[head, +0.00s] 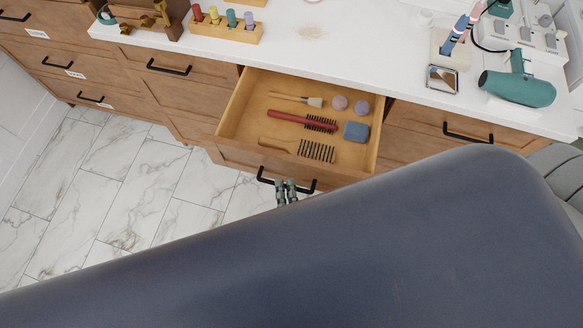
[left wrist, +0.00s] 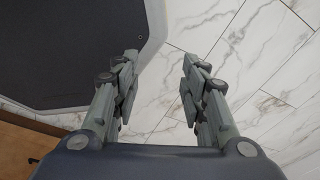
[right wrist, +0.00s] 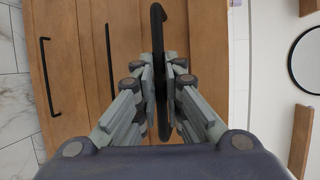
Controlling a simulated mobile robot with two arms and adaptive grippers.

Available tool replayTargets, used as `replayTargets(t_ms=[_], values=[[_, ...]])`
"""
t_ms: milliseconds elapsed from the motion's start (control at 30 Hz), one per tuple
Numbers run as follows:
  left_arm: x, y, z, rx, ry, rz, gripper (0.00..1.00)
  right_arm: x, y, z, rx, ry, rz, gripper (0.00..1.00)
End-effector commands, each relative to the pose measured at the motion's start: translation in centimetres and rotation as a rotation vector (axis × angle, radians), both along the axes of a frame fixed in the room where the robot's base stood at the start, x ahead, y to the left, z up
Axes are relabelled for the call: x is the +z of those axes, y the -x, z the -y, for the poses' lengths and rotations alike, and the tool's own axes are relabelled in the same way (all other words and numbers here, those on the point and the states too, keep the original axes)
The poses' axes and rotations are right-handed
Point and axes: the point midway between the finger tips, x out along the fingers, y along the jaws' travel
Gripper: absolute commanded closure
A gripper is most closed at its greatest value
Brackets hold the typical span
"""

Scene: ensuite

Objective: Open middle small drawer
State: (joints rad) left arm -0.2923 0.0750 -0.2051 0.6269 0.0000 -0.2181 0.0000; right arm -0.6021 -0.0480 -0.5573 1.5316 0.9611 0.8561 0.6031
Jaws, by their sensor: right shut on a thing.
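The middle small drawer (head: 233,127) stands pulled out from the wooden cabinet in the head view. A brush (head: 317,151), a red-handled brush (head: 290,119), a makeup brush (head: 298,99), a blue block (head: 355,131) and two round items lie in it. My right gripper (head: 287,190) is at the black bar handle (head: 264,178) on its front. The right wrist view shows the right gripper (right wrist: 163,80) shut around the handle (right wrist: 157,25). My left gripper (left wrist: 156,70) is open and empty above the tiled floor in the left wrist view; it does not show in the head view.
The white countertop (head: 350,55) holds a wooden rack of bottles (head: 232,28), a green hair dryer (head: 518,88) and a small mirror (head: 442,79). Shut drawers with black handles (head: 169,68) flank the open one. Marble floor (head: 130,200) is clear at left.

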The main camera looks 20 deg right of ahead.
Motion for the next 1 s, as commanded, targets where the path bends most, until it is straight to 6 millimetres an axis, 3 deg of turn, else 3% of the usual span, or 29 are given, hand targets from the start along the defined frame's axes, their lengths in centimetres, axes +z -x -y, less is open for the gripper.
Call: replayTargets(t_ms=[233,700,800,1000], values=[[-0.5,1.1,-1.1,0.004,-0.014,-0.017,0.60,-0.1,2.1,-1.4,0.000,0.000,-0.002,1.00],[-0.6,1.2,-0.6,0.006,-0.008,-0.019,0.60,0.0,2.4,-1.7,0.001,0.001,0.000,1.00],[-0.6,1.2,-0.4,0.005,-0.006,-0.019,0.60,0.0,2.4,-1.7,0.000,0.001,0.000,0.72],[-0.6,1.2,-0.3,0.003,-0.005,-0.018,0.60,0.0,2.4,-1.6,0.000,0.000,0.000,0.70]])
